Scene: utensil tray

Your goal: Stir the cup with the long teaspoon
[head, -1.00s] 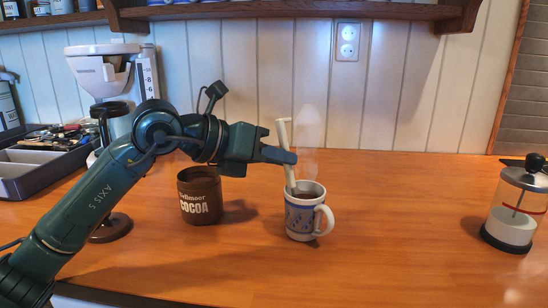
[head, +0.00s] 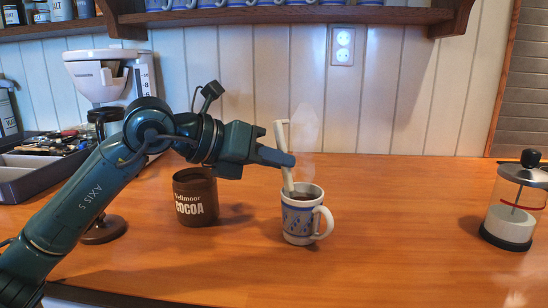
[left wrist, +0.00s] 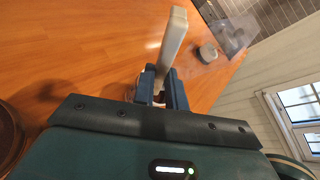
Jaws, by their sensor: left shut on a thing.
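A white cup with a blue pattern (head: 298,222) stands on the wooden counter, its handle to the right, with dark liquid inside and steam above. The long pale teaspoon (head: 283,134) stands nearly upright, slightly tilted, with its lower end inside the cup. My left gripper (head: 288,158) is shut on the spoon's shaft above the cup's rim. In the left wrist view the spoon (left wrist: 174,38) rises from between the fingers of the left gripper (left wrist: 163,88); the cup there is mostly hidden behind them. My right gripper is not in view.
A brown cocoa tin (head: 194,197) stands left of the cup, below my left arm. A glass French press (head: 514,210) stands far right. The counter between cup and press is clear.

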